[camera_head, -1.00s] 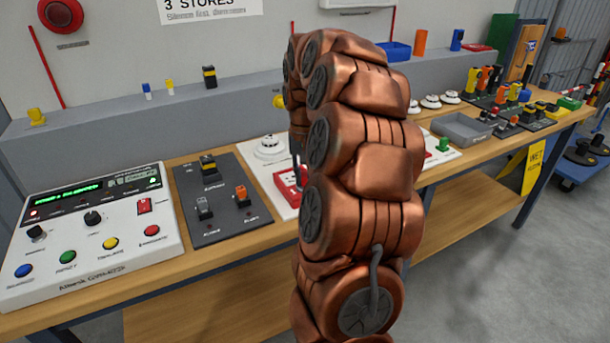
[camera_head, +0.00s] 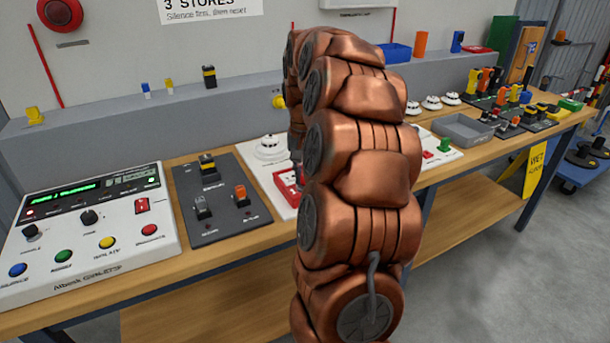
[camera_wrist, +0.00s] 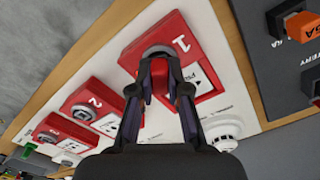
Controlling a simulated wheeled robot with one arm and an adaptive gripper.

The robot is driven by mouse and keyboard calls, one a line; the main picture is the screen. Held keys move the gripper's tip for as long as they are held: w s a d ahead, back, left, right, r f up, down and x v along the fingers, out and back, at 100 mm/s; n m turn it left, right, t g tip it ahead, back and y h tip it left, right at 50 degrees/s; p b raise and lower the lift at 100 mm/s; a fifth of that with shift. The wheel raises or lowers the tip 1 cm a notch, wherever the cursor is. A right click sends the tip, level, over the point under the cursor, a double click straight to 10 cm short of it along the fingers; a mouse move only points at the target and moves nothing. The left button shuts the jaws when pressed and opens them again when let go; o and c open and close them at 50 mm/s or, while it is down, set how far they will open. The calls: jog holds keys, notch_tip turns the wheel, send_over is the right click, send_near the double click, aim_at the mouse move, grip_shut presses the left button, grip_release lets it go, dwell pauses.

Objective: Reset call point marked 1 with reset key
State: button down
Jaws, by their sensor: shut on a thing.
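The red call point marked 1 (camera_wrist: 188,54) is nearest in the wrist view, on a white board. My gripper (camera_wrist: 159,66) is right over its round grey lock. The fingers are shut on a narrow red thing (camera_wrist: 160,80), which I take to be the reset key. Its tip is hidden, so I cannot tell whether it is in the lock. In the head view, my arm hides the gripper and most of the call point, leaving only a red edge (camera_head: 287,186).
Call point 2 (camera_wrist: 93,107) and another red one (camera_wrist: 60,132) stand beside it. A white detector (camera_wrist: 223,131) is near the right finger. A dark switch board (camera_head: 215,195) and an alarm panel (camera_head: 90,230) lie left on the bench. A grey tray (camera_head: 463,130) lies right.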

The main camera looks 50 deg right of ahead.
jog(key=shift+f+m+b, duration=0.1)
jog(key=shift+m+b, duration=0.65)
jog(key=shift+m, duration=0.15)
jog(key=shift+m+b, duration=0.75)
jog(key=shift+m, duration=0.65)
jog(key=shift+m+b, duration=0.3)
jog(key=shift+m, duration=0.9)
